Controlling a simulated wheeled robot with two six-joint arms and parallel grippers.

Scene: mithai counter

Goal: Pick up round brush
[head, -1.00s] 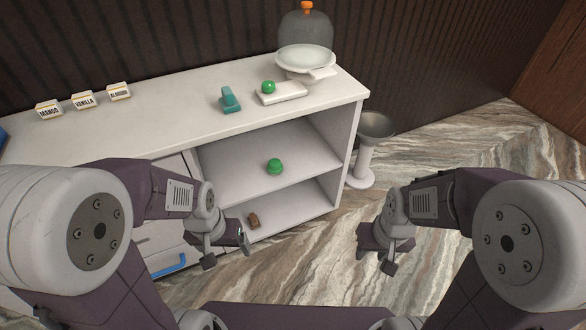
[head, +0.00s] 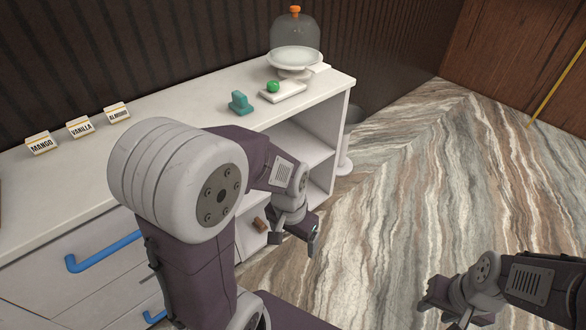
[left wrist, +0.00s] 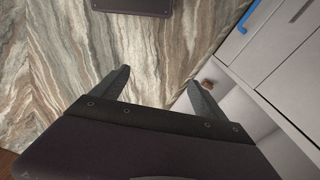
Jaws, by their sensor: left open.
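I cannot tell for sure which thing is the round brush. A small brown block (head: 261,224) lies on the bottom shelf, beside my left gripper (head: 308,234); it also shows in the left wrist view (left wrist: 207,84), near one finger. A round green item on the middle shelf is hidden behind my left arm. A green ball-topped item (head: 273,86) sits on a white board (head: 290,92) on the counter. My left gripper is open and empty in the left wrist view (left wrist: 160,90). My right gripper (head: 448,303) is low at right; its jaws are unclear.
Drawers with a blue handle (head: 105,250) are at left. The marble floor (head: 420,170) at right is clear.

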